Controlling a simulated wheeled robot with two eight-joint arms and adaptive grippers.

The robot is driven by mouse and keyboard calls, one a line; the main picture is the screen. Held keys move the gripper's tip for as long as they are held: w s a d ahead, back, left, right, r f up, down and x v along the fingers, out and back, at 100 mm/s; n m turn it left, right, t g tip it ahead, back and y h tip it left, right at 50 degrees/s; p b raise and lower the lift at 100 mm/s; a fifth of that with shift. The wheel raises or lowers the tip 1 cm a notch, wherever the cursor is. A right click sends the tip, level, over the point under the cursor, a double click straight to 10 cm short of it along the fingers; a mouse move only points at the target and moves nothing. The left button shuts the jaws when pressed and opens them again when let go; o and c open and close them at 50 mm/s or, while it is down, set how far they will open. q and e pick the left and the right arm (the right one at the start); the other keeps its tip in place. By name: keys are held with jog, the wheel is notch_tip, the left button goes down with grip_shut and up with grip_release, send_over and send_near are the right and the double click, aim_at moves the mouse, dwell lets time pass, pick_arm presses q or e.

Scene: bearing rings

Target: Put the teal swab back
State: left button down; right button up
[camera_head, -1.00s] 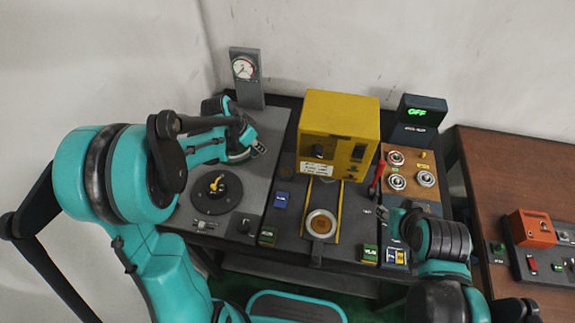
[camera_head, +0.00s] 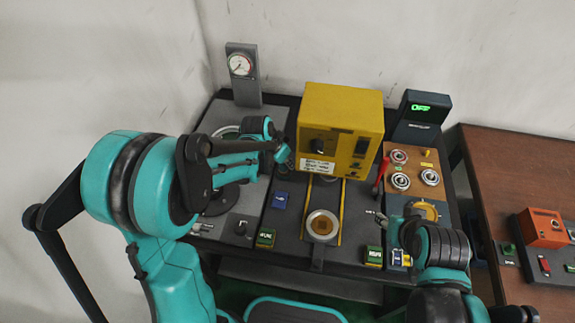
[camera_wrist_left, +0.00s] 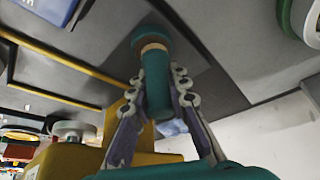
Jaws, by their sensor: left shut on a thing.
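The teal swab (camera_wrist_left: 158,92) is between the two fingers of my left gripper (camera_wrist_left: 157,84) in the left wrist view. It has a pale band and a wider teal end that points away from the gripper, over a dark grey patch. I cannot tell if that end touches the surface. In the head view my left gripper (camera_head: 283,155) is just left of the yellow machine, and the swab cannot be made out there. My right gripper (camera_head: 383,218) is low at the bench's right side, by the red lever; its jaws are too small to read.
The yellow machine (camera_head: 341,130) stands at the back middle, with a round metal cup (camera_head: 321,225) in front. A wooden tray (camera_head: 432,158) with several rings is at the right, below a display reading OFF (camera_head: 421,107). A gauge post (camera_head: 243,75) stands at the back left.

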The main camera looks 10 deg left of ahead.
pick_arm(q)
jog(key=shift+d+f, duration=0.15)
jog(key=shift+f, duration=0.1)
jog(key=c, duration=1.9)
grip_release()
jog(key=shift+f, duration=0.15)
jog(key=o, duration=0.4)
jog(key=shift+o, duration=0.2)
jog(key=shift+r, duration=0.2)
